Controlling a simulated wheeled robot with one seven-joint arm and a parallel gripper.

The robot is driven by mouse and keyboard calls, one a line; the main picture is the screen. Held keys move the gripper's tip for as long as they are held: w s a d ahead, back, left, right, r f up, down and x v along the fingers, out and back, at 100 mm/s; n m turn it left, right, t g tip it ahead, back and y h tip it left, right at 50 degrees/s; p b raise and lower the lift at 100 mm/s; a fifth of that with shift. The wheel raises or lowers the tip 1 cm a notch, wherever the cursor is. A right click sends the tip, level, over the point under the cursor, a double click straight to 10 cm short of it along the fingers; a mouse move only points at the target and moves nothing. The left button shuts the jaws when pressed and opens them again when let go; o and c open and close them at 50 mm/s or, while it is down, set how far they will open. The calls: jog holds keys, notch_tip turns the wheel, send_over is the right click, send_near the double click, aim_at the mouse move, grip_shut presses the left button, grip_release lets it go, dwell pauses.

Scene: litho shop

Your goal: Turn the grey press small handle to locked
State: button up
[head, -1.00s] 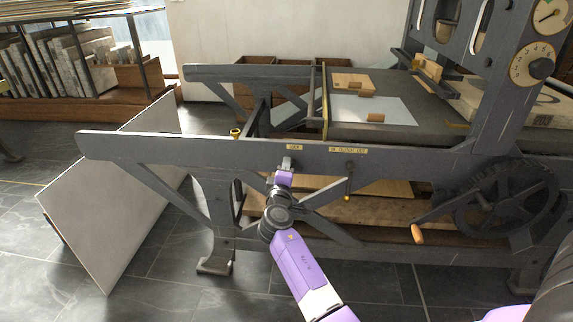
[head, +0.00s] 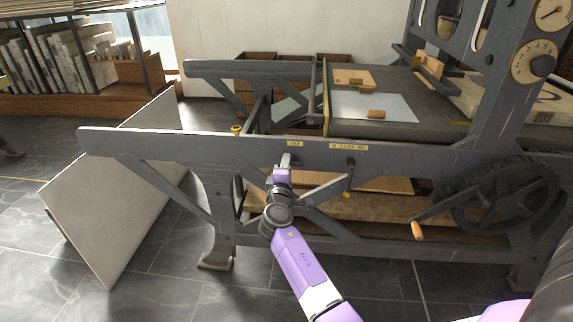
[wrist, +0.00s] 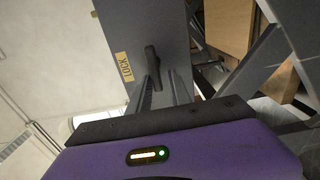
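The grey press small handle (wrist: 152,62) is a short dark lever on the press's side rail, beside the yellow LOCK label (wrist: 125,66) in the wrist view. My gripper (wrist: 160,82) is open, its two fingers pointing at the rail with the handle's near end between them. I cannot tell whether either finger touches it. In the head view my gripper (head: 286,158) is at the rail just below the LOCK label (head: 294,143), and hides most of the handle.
A second label (head: 349,147) and a hanging lever (head: 349,180) are to the right on the rail (head: 420,155). A geared wheel with a crank handle (head: 416,230) stands further right. A pale board (head: 110,200) leans at the left. Grey tiled floor (head: 170,285) lies in front.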

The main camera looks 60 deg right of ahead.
jog(key=shift+o, duration=0.2)
jog(key=p+v, duration=0.1)
jog(key=v, duration=0.6)
jog(key=shift+a, duration=0.4)
dwell(0.4)
